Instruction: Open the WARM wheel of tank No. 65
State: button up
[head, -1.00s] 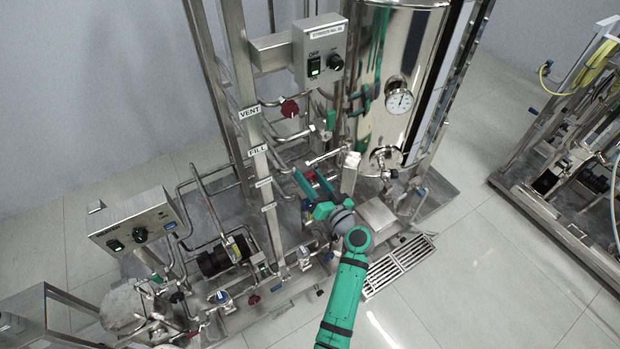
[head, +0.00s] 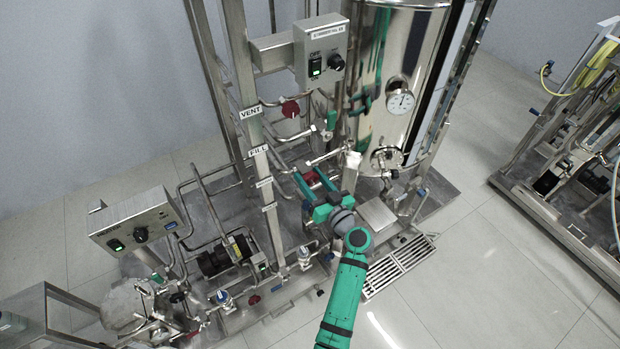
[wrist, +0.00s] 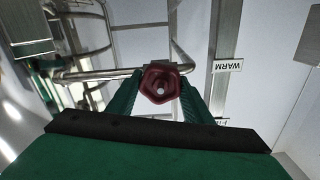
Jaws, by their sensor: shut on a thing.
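A dark red handwheel (wrist: 160,86) sits between the two green fingers of my gripper (wrist: 160,92) in the wrist view. The fingers touch it from both sides, shut on it. A WARM label (wrist: 228,66) is on the upright just right of the wheel. In the head view my gripper (head: 318,185) is in among the pipes below the steel tank (head: 392,60), with a bit of red wheel (head: 312,177) showing between its fingers. The sign on the tank's control box (head: 320,52) is too small to read surely.
Another red wheel (head: 290,109) is higher up, near the VENT label (head: 250,112). The FILL label (head: 258,151) is on the same upright. Pipes crowd around my gripper. A second control box (head: 137,218) stands left. Open floor (head: 490,270) lies right.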

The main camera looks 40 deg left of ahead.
jog(key=o, duration=1)
jog(key=v, duration=1.1)
jog(key=shift+w, duration=0.1)
